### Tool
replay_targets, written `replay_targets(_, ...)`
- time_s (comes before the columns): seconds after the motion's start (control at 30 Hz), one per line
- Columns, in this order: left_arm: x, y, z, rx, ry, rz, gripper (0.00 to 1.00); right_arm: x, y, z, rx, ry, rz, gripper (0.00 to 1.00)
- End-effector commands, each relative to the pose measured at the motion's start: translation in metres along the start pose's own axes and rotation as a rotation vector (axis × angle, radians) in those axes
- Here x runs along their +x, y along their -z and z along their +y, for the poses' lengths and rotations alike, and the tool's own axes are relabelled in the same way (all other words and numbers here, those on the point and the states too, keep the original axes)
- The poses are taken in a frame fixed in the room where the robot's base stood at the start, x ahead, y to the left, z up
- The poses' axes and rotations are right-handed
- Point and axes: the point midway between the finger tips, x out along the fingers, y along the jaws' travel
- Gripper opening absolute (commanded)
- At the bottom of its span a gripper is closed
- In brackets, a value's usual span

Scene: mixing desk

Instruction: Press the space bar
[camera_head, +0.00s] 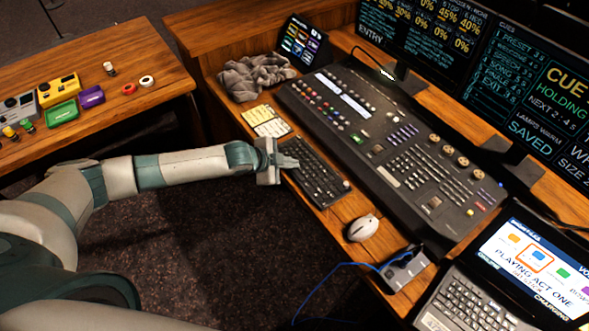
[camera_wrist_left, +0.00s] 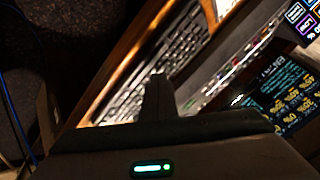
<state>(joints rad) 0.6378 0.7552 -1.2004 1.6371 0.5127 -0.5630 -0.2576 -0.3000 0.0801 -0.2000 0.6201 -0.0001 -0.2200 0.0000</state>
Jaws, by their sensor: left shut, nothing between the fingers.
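The black keyboard (camera_head: 318,173) lies on the wooden desk, in front of the mixing console. My left gripper (camera_head: 291,163) is shut and empty, with its fingertips at the keyboard's near left edge. In the left wrist view the shut fingers (camera_wrist_left: 157,84) reach out over the keyboard (camera_wrist_left: 165,66). I cannot tell whether the fingertips touch a key. The space bar cannot be made out for certain in either view. My right gripper is not in view.
The mixing console (camera_head: 385,150) stands behind the keyboard. A grey cloth (camera_head: 256,76), a laptop (camera_head: 465,305) and a grey box (camera_head: 404,270) are also on the desk.

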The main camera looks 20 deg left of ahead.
Motion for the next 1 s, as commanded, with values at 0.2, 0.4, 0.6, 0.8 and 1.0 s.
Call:
replay_targets(0.2,-0.003,0.002,-0.002,0.000,0.000,0.000,0.00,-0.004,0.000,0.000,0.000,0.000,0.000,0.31)
replay_targets(0.4,-0.014,0.010,-0.010,0.000,0.000,0.000,0.00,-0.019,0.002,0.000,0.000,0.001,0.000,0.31)
replay_targets(0.6,-0.025,0.018,-0.018,0.000,0.000,0.000,0.00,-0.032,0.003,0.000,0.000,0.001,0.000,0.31)
replay_targets(0.8,-0.034,0.025,-0.025,0.000,0.000,0.001,0.00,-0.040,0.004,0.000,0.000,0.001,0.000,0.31)
replay_targets(1.0,-0.035,0.026,-0.025,0.000,0.000,0.000,0.00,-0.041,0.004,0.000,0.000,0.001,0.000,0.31)
